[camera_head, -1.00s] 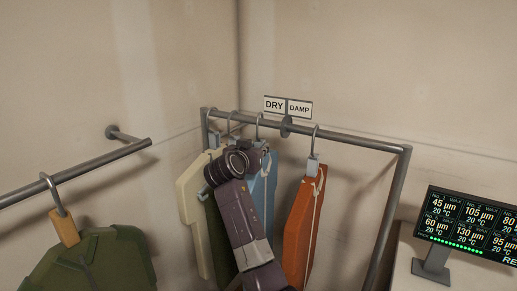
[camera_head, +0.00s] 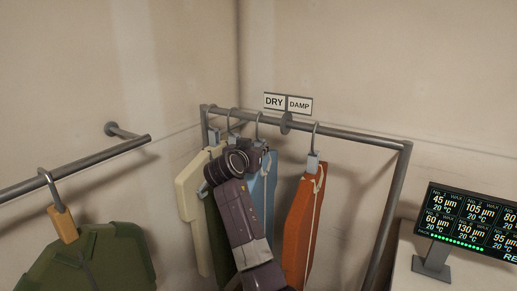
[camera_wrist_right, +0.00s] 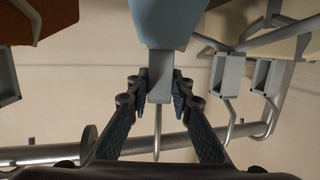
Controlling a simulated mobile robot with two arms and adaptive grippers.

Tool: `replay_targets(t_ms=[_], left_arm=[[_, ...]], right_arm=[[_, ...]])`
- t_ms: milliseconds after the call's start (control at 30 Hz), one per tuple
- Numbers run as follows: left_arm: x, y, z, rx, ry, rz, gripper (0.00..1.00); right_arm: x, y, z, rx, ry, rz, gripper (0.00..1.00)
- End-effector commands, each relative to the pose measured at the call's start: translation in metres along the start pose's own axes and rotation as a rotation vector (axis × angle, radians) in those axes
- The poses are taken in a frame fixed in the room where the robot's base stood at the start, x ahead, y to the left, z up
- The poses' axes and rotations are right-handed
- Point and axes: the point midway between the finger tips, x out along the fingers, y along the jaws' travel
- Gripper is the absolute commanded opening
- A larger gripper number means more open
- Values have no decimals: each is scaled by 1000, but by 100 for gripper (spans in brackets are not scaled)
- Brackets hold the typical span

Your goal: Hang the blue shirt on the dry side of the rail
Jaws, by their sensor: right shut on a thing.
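The blue shirt (camera_head: 264,184) hangs on the rail (camera_head: 352,135), left of the dark round divider (camera_head: 287,123), under the DRY sign (camera_head: 274,101). My right arm partly covers it in the head view. In the right wrist view, the blue shirt (camera_wrist_right: 162,24) shows at the top and its grey hanger block (camera_wrist_right: 160,78) is between the fingers of my right gripper (camera_wrist_right: 160,88). The gripper is shut on this block. The hook runs from the block to the rail (camera_wrist_right: 55,153); its exact contact there is hard to see. My left gripper is out of view.
A cream shirt (camera_head: 191,190) and a dark green one hang close to the left of the blue shirt. An orange shirt (camera_head: 301,215) hangs right of the divider, under the DAMP sign (camera_head: 299,104). A green garment (camera_head: 90,262) hangs on a wall bar (camera_head: 75,166). A display (camera_head: 468,222) stands right.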

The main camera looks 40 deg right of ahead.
Motion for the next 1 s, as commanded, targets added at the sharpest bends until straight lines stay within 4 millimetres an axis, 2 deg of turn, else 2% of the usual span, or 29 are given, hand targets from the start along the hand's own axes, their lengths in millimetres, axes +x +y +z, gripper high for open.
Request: replay_targets(t_ms=[67,100,267,533,667,767,1000], left_arm=[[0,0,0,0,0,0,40],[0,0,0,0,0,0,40],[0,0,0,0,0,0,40],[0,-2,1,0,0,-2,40],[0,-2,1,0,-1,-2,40],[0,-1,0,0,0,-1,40],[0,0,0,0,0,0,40]], right_arm=[[0,0,-2,1,4,0,0],[0,0,-2,1,4,0,23],[0,0,-2,1,3,0,40],[0,0,1,-1,-2,0,40],[-9,-1,0,0,0,-2,40],[-25,-1,0,3,0,-4,40],[-77,-1,0,4,0,-4,40]])
